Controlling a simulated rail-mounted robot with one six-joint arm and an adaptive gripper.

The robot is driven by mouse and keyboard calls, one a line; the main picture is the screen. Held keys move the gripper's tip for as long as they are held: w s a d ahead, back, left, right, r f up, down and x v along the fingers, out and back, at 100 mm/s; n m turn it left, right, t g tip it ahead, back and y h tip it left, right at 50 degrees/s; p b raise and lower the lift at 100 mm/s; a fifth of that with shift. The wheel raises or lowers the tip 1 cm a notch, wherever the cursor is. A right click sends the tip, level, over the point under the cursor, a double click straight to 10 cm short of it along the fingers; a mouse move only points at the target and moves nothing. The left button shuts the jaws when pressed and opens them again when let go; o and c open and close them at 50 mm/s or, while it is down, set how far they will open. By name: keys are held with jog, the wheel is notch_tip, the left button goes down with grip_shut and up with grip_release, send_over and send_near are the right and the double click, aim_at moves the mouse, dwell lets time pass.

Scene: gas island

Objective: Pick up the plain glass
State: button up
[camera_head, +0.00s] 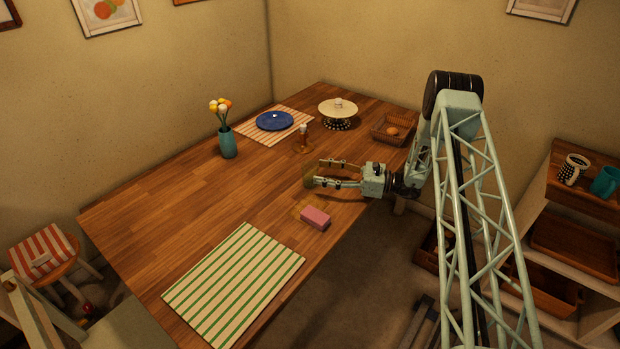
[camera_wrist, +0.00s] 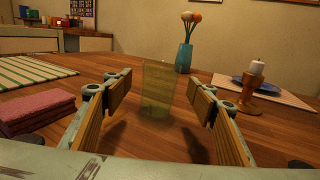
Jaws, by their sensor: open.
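The plain glass (camera_wrist: 158,83) is a clear, yellowish tumbler standing upright on the wooden table. In the wrist view it stands between and just beyond the tips of my gripper (camera_wrist: 160,88), with space on both sides. In the head view the glass (camera_head: 309,173) is faint at the fingertips. My gripper (camera_head: 330,172) is open, low over the table and pointing left. No object is held in it.
A pink sponge (camera_head: 315,217) lies near my gripper, toward the front. A candle holder (camera_head: 303,143) stands behind it. A teal vase (camera_head: 228,143), blue plate (camera_head: 274,120), cake stand (camera_head: 338,113) and basket (camera_head: 391,129) are farther back. A green-striped mat (camera_head: 234,287) lies in front.

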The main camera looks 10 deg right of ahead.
aim_at(303, 164)
jog(key=shift+a, duration=0.15)
jog(key=shift+x, duration=2.5)
jog(key=shift+c, duration=0.6)
jog(key=c, duration=0.9)
jog(key=shift+w+r, duration=0.1)
jog(key=shift+r, duration=0.05)
jog(key=shift+r, duration=1.1)
jog(key=shift+s+d+r, duration=0.3)
jog(key=shift+r, duration=0.3)
jog(key=s+d, duration=0.3)
jog(key=s, duration=0.1)
jog(key=s+d+r, duration=0.1)
jog(key=s+d, duration=0.2)
jog(key=s, duration=0.1)
jog(key=s+d+p, duration=0.1)
jog(key=s+d, duration=0.2)
jog(key=s, duration=0.1)
jog(key=shift+d+r, duration=0.15)
jog(key=shift+d, duration=0.15)
